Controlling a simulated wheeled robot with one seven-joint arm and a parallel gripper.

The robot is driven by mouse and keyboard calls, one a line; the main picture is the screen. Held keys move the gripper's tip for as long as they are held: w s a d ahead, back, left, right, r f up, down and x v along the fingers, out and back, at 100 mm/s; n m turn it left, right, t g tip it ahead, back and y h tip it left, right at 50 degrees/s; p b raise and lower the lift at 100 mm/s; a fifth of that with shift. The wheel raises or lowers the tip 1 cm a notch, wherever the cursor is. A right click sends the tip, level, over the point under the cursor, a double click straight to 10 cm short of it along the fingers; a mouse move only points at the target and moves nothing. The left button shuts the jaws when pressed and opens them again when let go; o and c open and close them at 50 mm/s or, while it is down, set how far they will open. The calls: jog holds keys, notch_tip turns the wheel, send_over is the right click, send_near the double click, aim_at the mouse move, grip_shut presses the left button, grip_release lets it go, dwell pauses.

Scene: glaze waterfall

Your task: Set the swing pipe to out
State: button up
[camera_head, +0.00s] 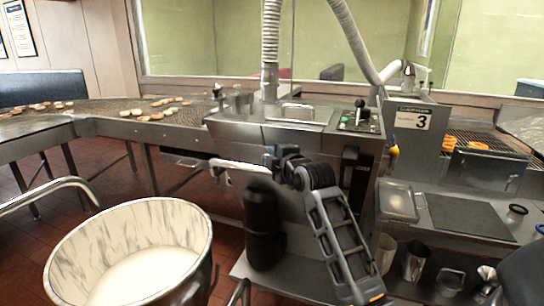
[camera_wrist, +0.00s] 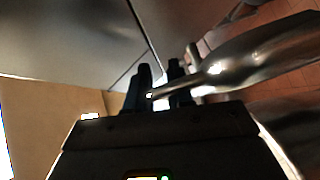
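The swing pipe (camera_head: 238,165) is a pale, shiny metal tube at the front of the glazing machine, running left from near my gripper and bending down at its left end. In the wrist view a shiny pipe (camera_wrist: 262,50) comes in from the right and tapers to a thin rod. My gripper (camera_head: 272,158) is at the pipe's right end. In the wrist view my two dark fingers (camera_wrist: 160,88) stand a little apart, and the rod's tip crosses the right finger towards the gap. Whether they grip it is not clear.
A large marbled bucket (camera_head: 140,225) stands at the front left. The machine's control box (camera_head: 355,120) is at the right of the machine. A conveyor with donuts (camera_head: 160,108) runs to the left. A counter with a dark mat (camera_head: 468,215) is at the right.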

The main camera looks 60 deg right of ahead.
grip_shut()
jog(key=shift+a, duration=0.1)
dwell(0.3)
